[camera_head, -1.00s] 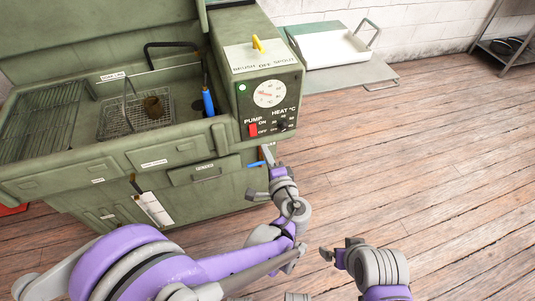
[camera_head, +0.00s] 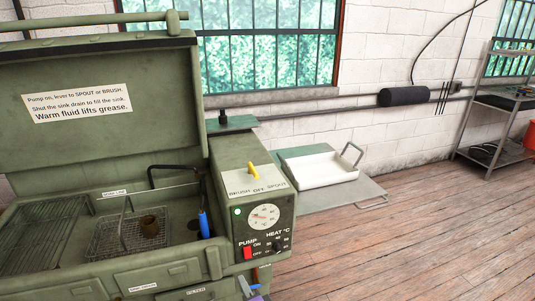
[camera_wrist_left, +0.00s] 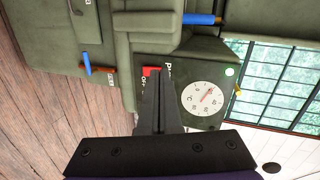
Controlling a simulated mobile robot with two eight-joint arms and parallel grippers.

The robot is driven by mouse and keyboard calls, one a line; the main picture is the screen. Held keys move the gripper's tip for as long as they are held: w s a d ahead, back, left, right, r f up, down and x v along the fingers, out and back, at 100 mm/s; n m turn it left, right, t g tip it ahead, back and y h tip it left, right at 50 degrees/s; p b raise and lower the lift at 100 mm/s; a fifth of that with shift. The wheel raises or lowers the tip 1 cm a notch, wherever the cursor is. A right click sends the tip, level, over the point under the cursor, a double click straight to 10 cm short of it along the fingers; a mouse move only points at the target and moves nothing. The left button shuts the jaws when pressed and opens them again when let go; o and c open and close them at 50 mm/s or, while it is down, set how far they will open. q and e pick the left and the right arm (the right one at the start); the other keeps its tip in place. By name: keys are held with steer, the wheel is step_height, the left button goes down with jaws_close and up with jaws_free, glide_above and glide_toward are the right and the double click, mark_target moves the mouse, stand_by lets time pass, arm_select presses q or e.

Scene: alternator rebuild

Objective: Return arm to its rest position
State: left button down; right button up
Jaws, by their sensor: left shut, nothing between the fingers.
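My left gripper (camera_head: 250,287) shows only in part at the bottom edge of the head view, in front of the green parts washer (camera_head: 112,262). In the left wrist view its dark fingers (camera_wrist_left: 160,82) are together with nothing between them. Behind them are the washer's control panel, the red pump switch (camera_wrist_left: 150,71) and the white temperature dial (camera_wrist_left: 204,98); I cannot tell how far the fingertips are from the switch. The same pump switch (camera_head: 247,252) and dial (camera_head: 264,217) are clear in the head view. Most of my left arm is out of the frame. My right gripper is not in view.
The washer's lid (camera_head: 110,135) stands open. A wire basket (camera_head: 118,237) with a brown part (camera_head: 149,226) sits in the sink beside a blue-handled tool (camera_head: 204,224). A white tray (camera_head: 318,170) lies to the right. The wooden floor (camera_head: 420,240) at right is clear.

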arm_select(q)
steer(key=s+a+r+n+g+h+p, duration=0.1)
steer(key=s+a+r+n+g+p, duration=0.1)
steer(key=s+a+n+g+p, duration=0.3)
steer(key=s+a+r+n+g, duration=0.1)
steer(key=s+a+r+n, duration=0.1)
steer(key=s+a, duration=0.55)
steer(key=s+d+r+n+g+h+p, duration=0.1)
steer(key=s+r+n+g+h+p, duration=0.1)
steer(key=s, duration=0.8)
steer(key=n+h+p, duration=0.1)
steer(key=n+h, duration=0.1)
steer(key=n, duration=0.1)
steer(key=shift+h+p, duration=0.4)
steer(key=shift+s, duration=0.1)
